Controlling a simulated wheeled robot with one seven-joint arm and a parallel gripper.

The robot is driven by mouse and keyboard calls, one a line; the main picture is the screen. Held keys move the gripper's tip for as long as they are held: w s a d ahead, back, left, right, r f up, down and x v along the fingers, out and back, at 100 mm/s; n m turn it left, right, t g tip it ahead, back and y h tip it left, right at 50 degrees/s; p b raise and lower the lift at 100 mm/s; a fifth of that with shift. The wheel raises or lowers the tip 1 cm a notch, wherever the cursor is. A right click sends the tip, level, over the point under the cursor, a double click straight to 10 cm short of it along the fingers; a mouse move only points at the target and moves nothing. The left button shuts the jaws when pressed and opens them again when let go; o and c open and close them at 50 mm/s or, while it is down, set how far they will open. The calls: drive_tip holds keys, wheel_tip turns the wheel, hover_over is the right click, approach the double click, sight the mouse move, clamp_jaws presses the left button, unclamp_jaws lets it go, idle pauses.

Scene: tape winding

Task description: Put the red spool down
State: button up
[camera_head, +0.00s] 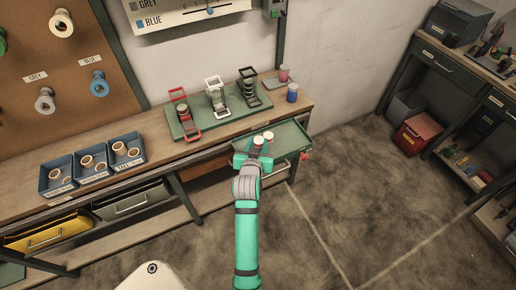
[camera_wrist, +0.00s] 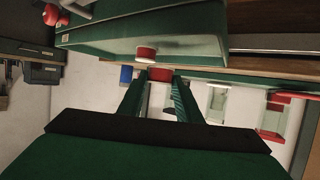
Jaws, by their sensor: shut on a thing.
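My gripper (camera_head: 262,147) is at the open green drawer (camera_head: 292,141) in the front of the workbench. In the wrist view its two fingers (camera_wrist: 159,82) are shut on a red spool (camera_wrist: 160,74) at their tips. A second spool (camera_wrist: 145,53), red with a white part, shows close by against the green drawer (camera_wrist: 190,22). In the head view two pale-topped spools (camera_head: 268,136) show at my fingertips, partly hidden by the gripper. I cannot tell whether the held spool touches the drawer floor.
On the bench stand a green base (camera_head: 180,128) with red, white and black frames, a blue spool (camera_head: 292,93) and blue trays (camera_head: 91,166) of rings. A red knob (camera_head: 304,156) sticks out by the drawer. Open floor (camera_head: 350,190) lies to the right.

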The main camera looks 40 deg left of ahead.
drive_tip(key=shift+w+a+f, duration=0.1)
drive_tip(key=shift+f, duration=0.15)
drive_tip(key=shift+w+a+f, duration=0.1)
drive_tip(key=shift+f, duration=1.45)
drive_tip(key=shift+f, duration=0.1)
drive_tip(key=shift+f, duration=0.1)
drive_tip(key=o, duration=1)
drive_tip(key=shift+r, duration=0.25)
drive_tip(key=v, duration=1.2)
